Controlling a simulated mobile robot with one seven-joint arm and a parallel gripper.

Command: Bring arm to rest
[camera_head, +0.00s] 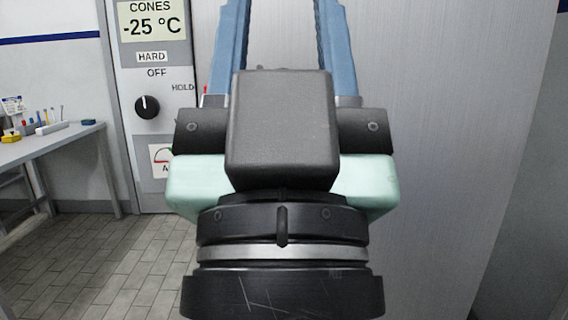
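My gripper (284,25) fills the middle of the head view, seen from behind. Its black and mint-green body is in front, and two blue fingers extend up and away. The fingers stand well apart, with only the grey metal surface showing between them. Their tips are cut off by the top edge of the frame. I see nothing held along the visible length of the fingers.
A tall grey metal cabinet (440,160) stands behind the gripper. Its control panel (150,90) at left has a "-25 °C" display and a black knob (147,107). A workbench (50,145) with small items stands far left. The tiled floor (110,265) at lower left is clear.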

